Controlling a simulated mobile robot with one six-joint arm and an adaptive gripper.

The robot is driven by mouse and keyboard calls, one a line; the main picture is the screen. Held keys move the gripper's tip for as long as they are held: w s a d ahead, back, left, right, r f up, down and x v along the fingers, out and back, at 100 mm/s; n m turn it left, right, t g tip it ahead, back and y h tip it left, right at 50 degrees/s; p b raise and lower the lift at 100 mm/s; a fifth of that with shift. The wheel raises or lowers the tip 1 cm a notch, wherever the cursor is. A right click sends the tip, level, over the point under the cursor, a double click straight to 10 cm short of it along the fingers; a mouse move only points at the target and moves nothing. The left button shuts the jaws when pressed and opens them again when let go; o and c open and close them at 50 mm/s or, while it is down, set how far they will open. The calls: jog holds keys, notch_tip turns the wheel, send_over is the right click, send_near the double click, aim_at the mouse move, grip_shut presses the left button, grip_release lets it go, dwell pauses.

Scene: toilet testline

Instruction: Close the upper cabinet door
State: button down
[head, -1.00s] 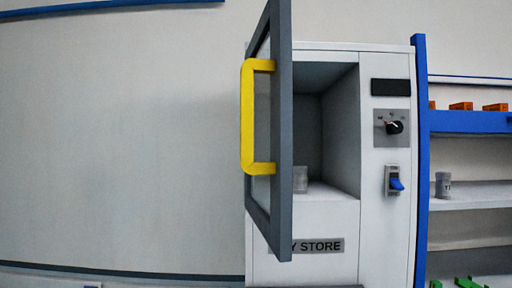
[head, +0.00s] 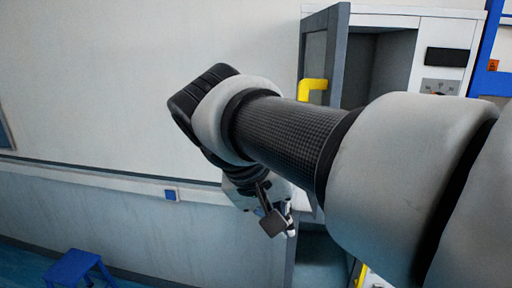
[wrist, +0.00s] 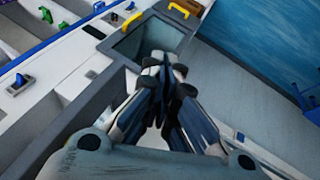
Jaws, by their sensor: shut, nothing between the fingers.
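The upper cabinet door (head: 338,55), with a dark grey frame, stands open in the head view, swung out from the white cabinet (head: 402,20). Its yellow handle (head: 312,86) shows only in part, because my arm covers the lower door and much of the cabinet front. The upper compartment (head: 378,72) is open behind it. My gripper (head: 278,218) is low and left of the door's visible part. In the wrist view my gripper (wrist: 165,62) has its fingertips together and empty. I cannot tell whether it touches the door.
Below, a lower opening and another yellow piece (head: 362,276) show beside my arm. The wrist view shows two yellow handles (wrist: 131,20) (wrist: 183,8) near an open recess (wrist: 152,42). A blue stool (head: 78,268) stands at lower left. The wall area left of the cabinet is clear.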

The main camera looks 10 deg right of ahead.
jog(key=w+a+r+m+h+p, duration=0.1)
jog(key=w+a+r+p, duration=0.3)
jog(key=r, duration=0.4)
jog(key=w+d+f+p, duration=0.1)
jog(key=w+d+f, duration=0.1)
jog(key=d+f, duration=0.6)
jog(key=shift+w+d, duration=0.25)
jog(key=shift+d, duration=0.45)
